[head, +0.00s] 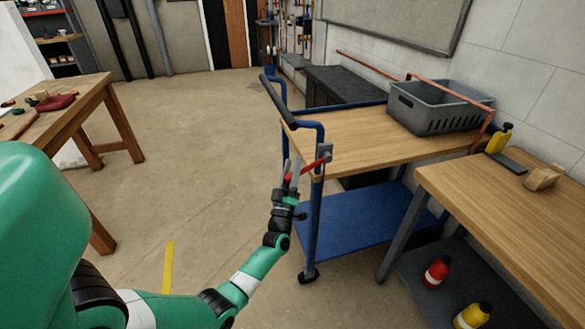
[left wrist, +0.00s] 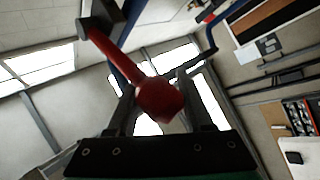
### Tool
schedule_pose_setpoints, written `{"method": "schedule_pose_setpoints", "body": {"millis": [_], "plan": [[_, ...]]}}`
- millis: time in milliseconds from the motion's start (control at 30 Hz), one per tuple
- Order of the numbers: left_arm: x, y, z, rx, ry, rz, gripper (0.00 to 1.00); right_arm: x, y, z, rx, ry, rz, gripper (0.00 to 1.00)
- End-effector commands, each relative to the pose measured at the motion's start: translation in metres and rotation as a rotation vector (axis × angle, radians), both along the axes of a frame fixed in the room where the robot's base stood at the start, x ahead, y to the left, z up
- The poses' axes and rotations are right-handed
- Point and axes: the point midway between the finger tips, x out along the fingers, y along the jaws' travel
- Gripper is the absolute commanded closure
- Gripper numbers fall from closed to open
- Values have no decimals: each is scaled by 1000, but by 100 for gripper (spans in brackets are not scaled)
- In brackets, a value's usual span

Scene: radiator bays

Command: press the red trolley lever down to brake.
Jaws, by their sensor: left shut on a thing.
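The red trolley lever (head: 311,166) sticks out from a grey bracket at the front left corner post of the blue trolley (head: 315,230). It slopes down from the bracket towards my gripper. My left gripper (head: 291,178) is at the lever's free end, with a finger on each side of it. In the left wrist view the lever's round red knob (left wrist: 160,98) sits between the fingers of my left gripper (left wrist: 155,105), and its shaft runs up left to the dark bracket (left wrist: 107,18). The left gripper is shut on the knob. My right gripper is not in view.
A grey crate (head: 440,108) stands on the trolley's wooden top. A wooden workbench (head: 500,205) with bottles on its lower shelf is close on the right. Another wooden table (head: 75,105) stands at the left. The floor left of the trolley is clear.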

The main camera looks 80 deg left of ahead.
Motion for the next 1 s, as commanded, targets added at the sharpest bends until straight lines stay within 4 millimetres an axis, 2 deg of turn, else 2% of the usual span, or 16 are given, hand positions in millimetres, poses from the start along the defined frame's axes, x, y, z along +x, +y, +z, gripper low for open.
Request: {"method": "schedule_pose_setpoints", "body": {"millis": [33, 67, 200, 633, 767, 1000], "plan": [[3, -1, -12, -22, 21, -9, 100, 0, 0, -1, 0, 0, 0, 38], [3, -1, -12, -22, 22, -9, 44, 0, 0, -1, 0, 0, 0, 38], [3, -1, -12, -21, 23, -9, 19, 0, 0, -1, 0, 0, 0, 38], [0, -6, -12, -17, 19, -8, 19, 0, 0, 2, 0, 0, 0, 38], [-8, -23, -23, -19, 20, -8, 19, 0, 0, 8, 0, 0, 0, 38], [-29, -68, -52, -19, 19, -10, 19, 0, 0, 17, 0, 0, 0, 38]]}}
